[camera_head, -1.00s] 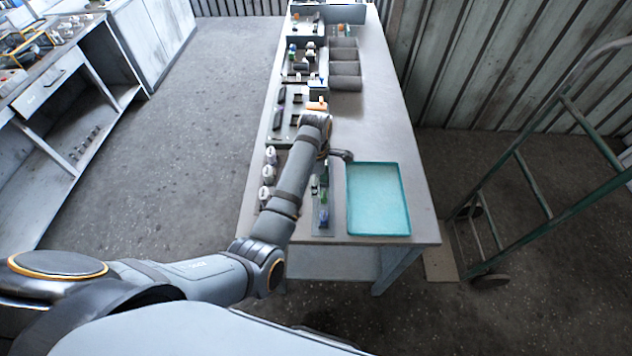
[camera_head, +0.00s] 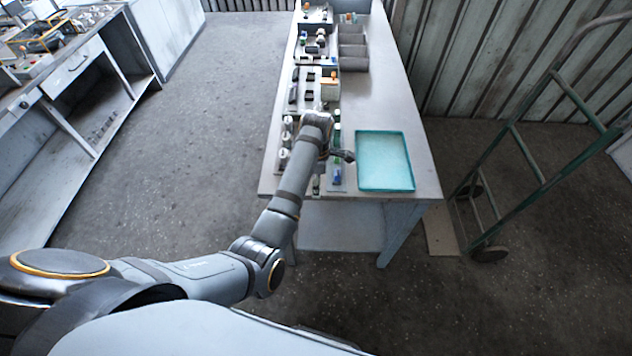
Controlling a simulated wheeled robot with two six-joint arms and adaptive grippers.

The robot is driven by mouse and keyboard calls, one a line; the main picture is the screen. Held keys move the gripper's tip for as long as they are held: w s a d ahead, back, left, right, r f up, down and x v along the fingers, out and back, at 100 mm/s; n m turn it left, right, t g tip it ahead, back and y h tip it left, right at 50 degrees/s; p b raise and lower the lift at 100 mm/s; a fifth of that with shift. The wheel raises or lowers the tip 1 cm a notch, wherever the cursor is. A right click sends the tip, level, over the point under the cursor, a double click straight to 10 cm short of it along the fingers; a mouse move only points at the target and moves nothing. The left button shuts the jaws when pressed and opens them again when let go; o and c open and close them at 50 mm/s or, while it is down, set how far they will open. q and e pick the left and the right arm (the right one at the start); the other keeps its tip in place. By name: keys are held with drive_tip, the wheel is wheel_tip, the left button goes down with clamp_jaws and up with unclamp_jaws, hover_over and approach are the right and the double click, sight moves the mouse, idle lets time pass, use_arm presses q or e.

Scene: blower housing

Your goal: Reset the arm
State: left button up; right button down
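My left arm comes in from the left and reaches out over the near part of the long grey table (camera_head: 400,100). Its wrist bends to the right. My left gripper (camera_head: 347,156) is small and dark at the wrist's end, just left of the teal tray (camera_head: 386,161). Its fingers are too small to tell whether they are open or shut, and I see nothing clearly held. The arm hides some of the small parts on the table's left side. My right gripper is not in view.
Several small parts lie in rows along the table's left side. Grey bins (camera_head: 353,48) stand farther back. A green hand truck (camera_head: 535,150) stands at the right. A workbench (camera_head: 75,75) is at the left, with open floor (camera_head: 200,130) between.

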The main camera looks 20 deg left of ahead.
use_arm(q)
drive_tip(key=shift+w+f, duration=0.15)
drive_tip(key=shift+w, duration=0.1)
drive_tip(key=shift+s, duration=0.1)
drive_tip(key=s+a+f+m+b, duration=0.1)
drive_tip(key=s+f+m+b, duration=0.2)
drive_tip(key=f, duration=0.7)
drive_tip(key=s+a+f+m+b, duration=0.1)
drive_tip(key=s+a+f+m, duration=0.3)
drive_tip(key=f, duration=0.7)
drive_tip(key=s+d+f+m+b, duration=0.1)
drive_tip(key=s+f+m+b, duration=0.3)
drive_tip(key=f, duration=0.6)
drive_tip(key=s+a+f+m+b, duration=0.1)
drive_tip(key=s+a+f+m, duration=0.2)
drive_tip(key=s+f, duration=0.4)
drive_tip(key=s+a+f+m+b, duration=0.2)
drive_tip(key=s+f, duration=0.5)
drive_tip(key=s, duration=0.7)
drive_tip(key=s+a+f+m+t+b, duration=0.1)
drive_tip(key=s+a+f+m+b, duration=0.1)
drive_tip(key=s+a+f+m, duration=0.2)
drive_tip(key=s+f+m, duration=0.1)
drive_tip(key=s+f, duration=0.2)
drive_tip(key=s, duration=0.4)
drive_tip(key=shift+s+a+f+y, duration=0.2)
drive_tip(key=shift+s+f+y, duration=0.05)
drive_tip(key=shift+f+y, duration=0.15)
